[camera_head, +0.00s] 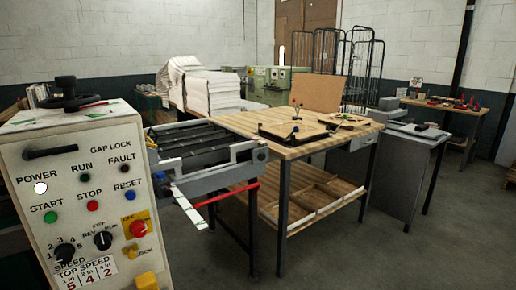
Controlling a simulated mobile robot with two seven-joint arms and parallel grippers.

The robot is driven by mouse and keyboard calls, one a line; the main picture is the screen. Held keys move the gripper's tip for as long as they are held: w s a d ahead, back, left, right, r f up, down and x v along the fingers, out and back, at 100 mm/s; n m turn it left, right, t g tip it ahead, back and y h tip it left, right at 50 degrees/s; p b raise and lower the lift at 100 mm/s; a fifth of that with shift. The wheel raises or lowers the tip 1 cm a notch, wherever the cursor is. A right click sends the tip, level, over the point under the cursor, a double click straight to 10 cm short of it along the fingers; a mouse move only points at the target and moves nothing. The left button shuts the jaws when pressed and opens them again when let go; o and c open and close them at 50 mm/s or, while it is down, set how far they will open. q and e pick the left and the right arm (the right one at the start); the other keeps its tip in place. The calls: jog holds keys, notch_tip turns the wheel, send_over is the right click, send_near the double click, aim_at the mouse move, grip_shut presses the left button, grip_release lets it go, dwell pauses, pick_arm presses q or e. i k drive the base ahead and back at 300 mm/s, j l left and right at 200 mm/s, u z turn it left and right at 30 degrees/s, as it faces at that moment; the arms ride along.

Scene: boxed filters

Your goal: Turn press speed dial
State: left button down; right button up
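The press control panel (80,160) stands close at the left, with its light face toward me. The black speed dial (66,251) sits at its lower left, ringed by numbers above the word SPEED. A label reading TOP SPEED (90,273) is below it. A second black knob (103,240) is to its right, and a red knob on a yellow plate (138,228) is further right. The POWER lamp (40,188) is lit white. Neither of my grippers shows in the head view.
A black handwheel (70,95) tops the panel. A grey roller frame (200,160) extends behind it. A wooden workbench (300,145) and grey cabinet (400,170) stand to the right. White stacks (208,90) are behind. Grey floor (380,260) is clear at front right.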

aim_at(63, 254)
jog(key=u, duration=1.35)
